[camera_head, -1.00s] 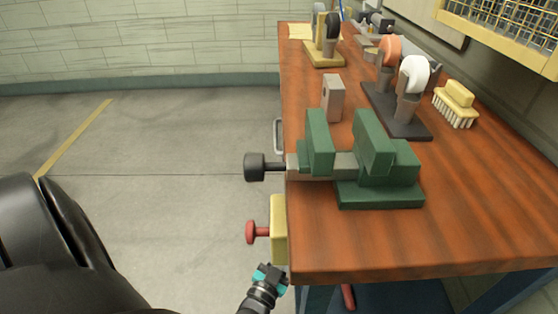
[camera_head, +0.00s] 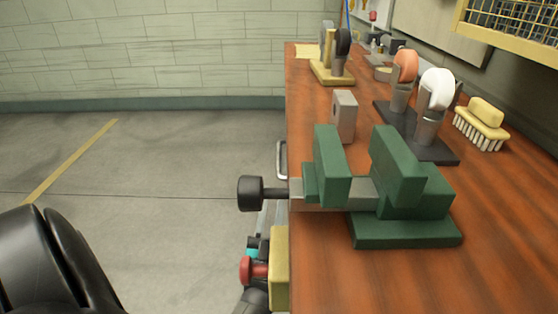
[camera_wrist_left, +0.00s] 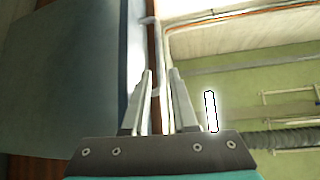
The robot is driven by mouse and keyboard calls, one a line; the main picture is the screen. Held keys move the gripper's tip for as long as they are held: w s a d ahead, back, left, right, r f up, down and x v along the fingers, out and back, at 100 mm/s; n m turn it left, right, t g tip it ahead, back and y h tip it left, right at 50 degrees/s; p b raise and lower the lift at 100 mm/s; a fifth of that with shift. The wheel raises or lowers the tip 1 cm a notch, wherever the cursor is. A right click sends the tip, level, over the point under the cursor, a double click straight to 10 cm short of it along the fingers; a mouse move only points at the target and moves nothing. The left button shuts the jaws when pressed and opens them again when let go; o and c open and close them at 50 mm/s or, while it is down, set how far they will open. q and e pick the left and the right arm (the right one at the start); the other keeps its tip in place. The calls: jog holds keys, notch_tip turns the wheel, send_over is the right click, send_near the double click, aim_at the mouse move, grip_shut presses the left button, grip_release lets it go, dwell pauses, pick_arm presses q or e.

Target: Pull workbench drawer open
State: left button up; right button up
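The workbench (camera_head: 400,285) has a wooden top and stands on the right of the head view. A metal drawer handle (camera_head: 281,160) sticks out from its left side, just beyond the vise screw. In the left wrist view my left gripper (camera_wrist_left: 160,72) is open, and the pale handle (camera_wrist_left: 155,88) shows in line with the gap between the fingers. I cannot tell whether they touch. The drawer front is hidden in the head view. My right gripper is not in view.
A green vise (camera_head: 405,240) is on the bench, its black-ended screw (camera_head: 250,193) jutting past the left edge. Casters and a brush (camera_head: 481,125) stand behind. The floor on the left is clear.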

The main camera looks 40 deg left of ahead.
aim_at(279, 159)
pick_arm(q)
jog(key=x, duration=0.7)
jog(key=shift+w+a+r+b, duration=0.1)
jog(key=shift+w+r+b, duration=0.1)
jog(key=shift+b, duration=0.2)
jog(key=shift+w+a+r, duration=0.2)
jog(key=shift+w+r, duration=0.15)
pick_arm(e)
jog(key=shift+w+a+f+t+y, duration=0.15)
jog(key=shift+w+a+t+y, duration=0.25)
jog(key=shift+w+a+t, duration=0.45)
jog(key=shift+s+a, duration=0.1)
pick_arm(q)
grip_shut()
